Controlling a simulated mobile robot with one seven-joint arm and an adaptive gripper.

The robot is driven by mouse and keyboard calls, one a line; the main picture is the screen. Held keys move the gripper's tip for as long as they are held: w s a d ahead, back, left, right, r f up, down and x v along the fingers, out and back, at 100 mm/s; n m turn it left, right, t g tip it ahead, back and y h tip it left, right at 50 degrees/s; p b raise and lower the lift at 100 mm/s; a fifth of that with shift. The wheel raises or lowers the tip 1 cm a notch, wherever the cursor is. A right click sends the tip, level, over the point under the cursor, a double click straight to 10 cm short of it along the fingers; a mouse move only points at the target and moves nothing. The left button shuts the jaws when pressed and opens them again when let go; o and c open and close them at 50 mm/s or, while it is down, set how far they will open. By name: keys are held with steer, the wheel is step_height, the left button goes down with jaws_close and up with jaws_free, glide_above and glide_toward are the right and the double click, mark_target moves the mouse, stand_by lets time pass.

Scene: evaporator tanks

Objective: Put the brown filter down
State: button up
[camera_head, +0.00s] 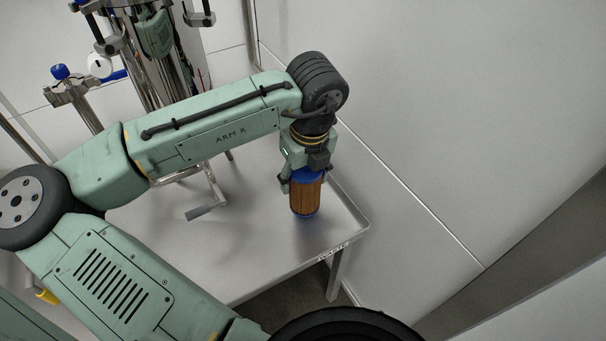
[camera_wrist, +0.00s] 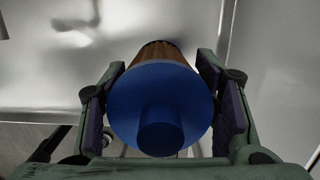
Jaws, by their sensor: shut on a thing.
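The brown filter (camera_head: 306,196) has a brown pleated body and blue end caps. My gripper (camera_head: 306,172) is shut on its upper blue cap and holds it upright, above or on the steel table (camera_head: 270,246) near its right corner. I cannot tell whether its lower end touches the table. In the wrist view, the filter's round blue cap (camera_wrist: 160,105) with its central knob fills the space between the two fingers of my gripper (camera_wrist: 165,110). The lower end is hidden there.
The table has a raised rim, with a wall (camera_head: 430,130) close along its right side. Steel tank equipment (camera_head: 165,60) with clamps and a blue knob (camera_head: 60,72) stands at the back left. A bent metal handle (camera_head: 205,209) lies over the table left of the filter. The table front is clear.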

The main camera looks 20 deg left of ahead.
steer(key=shift+f, duration=0.3)
steer(key=o, duration=1.4)
steer(key=shift+o, duration=0.2)
steer(key=r, duration=0.4)
steer(key=d+r+p, duration=0.1)
steer(key=r, duration=0.3)
steer(key=s+r, duration=0.1)
steer(key=r, duration=0.3)
steer(key=shift+s+d+r, duration=0.1)
steer(key=shift+d+r, duration=0.15)
steer(key=shift+f, duration=0.1)
